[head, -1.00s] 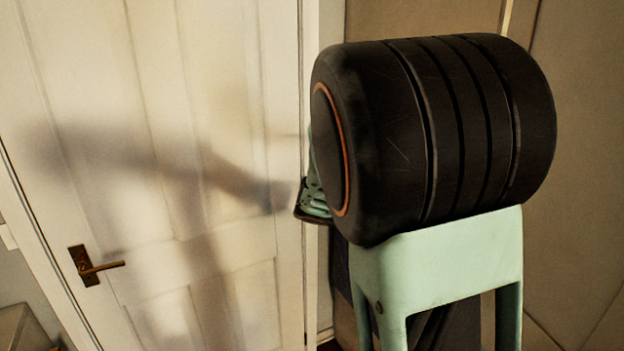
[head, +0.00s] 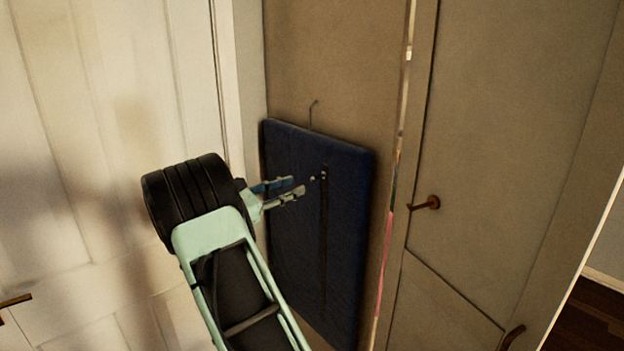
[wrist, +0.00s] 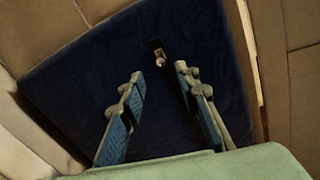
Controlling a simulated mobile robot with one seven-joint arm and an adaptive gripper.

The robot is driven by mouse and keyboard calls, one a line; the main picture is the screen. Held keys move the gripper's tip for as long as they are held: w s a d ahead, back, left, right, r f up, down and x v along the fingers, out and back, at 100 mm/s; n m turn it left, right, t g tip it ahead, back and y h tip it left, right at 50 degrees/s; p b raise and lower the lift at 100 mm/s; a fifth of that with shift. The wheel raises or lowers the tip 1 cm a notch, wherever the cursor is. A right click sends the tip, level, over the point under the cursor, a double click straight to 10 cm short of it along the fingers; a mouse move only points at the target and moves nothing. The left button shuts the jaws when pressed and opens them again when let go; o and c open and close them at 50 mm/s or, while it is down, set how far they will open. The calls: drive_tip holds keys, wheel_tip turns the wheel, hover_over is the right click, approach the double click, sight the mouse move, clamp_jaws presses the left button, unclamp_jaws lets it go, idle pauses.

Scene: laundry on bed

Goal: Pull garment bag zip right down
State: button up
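The dark blue garment bag (head: 345,215) hangs flat by a hook against a brown panel in the head view. It also fills the middle of the wrist view (wrist: 70,85). A dark zip line (head: 324,240) runs down its front. The small pale zip pull (head: 323,175) is near the top of that line, and it shows in the wrist view (wrist: 160,60) ahead of the fingers. My gripper (head: 298,187) is open, its two fingers (wrist: 158,80) apart with nothing between them. The fingertips are just left of the pull in the head view and apart from it.
A white door (head: 100,130) stands on the left, with a handle (head: 14,300) low down. A brown wardrobe door (head: 510,150) with a knob (head: 428,203) is at the right. A narrow gap with coloured items separates the panel and that door.

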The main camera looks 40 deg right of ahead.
sight(316, 178)
drive_tip(key=d, duration=0.3)
drive_tip(key=d+p, duration=0.1)
drive_tip(key=d, duration=0.5)
drive_tip(key=shift+w+d+p, duration=0.2)
drive_tip(key=shift+w+p, duration=0.15)
drive_tip(key=shift+p, duration=0.05)
clamp_jaws()
